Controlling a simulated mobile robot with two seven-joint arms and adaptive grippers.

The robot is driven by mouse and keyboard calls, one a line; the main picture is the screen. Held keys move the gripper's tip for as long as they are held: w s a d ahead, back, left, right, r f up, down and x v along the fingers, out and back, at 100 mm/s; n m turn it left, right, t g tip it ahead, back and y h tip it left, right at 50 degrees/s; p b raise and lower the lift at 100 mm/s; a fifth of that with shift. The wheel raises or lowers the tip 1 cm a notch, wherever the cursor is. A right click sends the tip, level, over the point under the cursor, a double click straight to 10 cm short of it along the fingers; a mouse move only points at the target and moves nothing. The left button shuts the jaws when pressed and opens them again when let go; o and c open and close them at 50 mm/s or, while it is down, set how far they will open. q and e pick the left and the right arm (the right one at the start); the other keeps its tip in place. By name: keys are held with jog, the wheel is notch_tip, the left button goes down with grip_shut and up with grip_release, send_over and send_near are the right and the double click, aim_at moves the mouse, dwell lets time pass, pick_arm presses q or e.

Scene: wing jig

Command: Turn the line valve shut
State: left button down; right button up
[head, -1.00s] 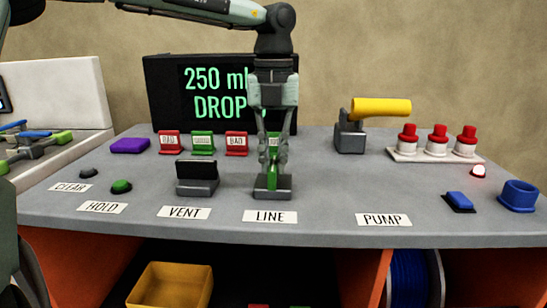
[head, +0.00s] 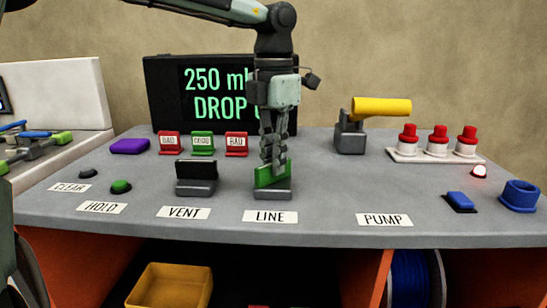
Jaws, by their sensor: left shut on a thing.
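The line valve stands behind the LINE label (head: 270,217) on the grey bench, with a green handle (head: 264,177) on a grey base (head: 273,195). The handle's broad face shows, turned mostly across the bench, at a slight angle. My left gripper (head: 274,165) comes down from above and is shut on the green handle. Its fingers hide part of the handle. My right gripper is not in view.
The vent valve (head: 196,178) with a black handle stands just left. Red and green tags (head: 203,143) stand behind. The screen (head: 160,92) reads "250 ml DROP", partly covered by my arm. A yellow-handled pump (head: 380,108) and red-capped white parts (head: 437,142) are to the right.

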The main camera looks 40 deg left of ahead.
pick_arm(q)
jog(key=shift+r+m, duration=0.1)
jog(key=shift+m, duration=1.8)
jog(key=m, duration=0.3)
jog(key=shift+p, duration=0.3)
jog(key=shift+m, duration=1.2)
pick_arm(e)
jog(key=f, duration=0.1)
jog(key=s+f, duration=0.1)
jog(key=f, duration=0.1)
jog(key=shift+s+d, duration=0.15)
pick_arm(q)
jog(key=c, duration=1.5)
grip_release()
jog(key=shift+c, duration=0.2)
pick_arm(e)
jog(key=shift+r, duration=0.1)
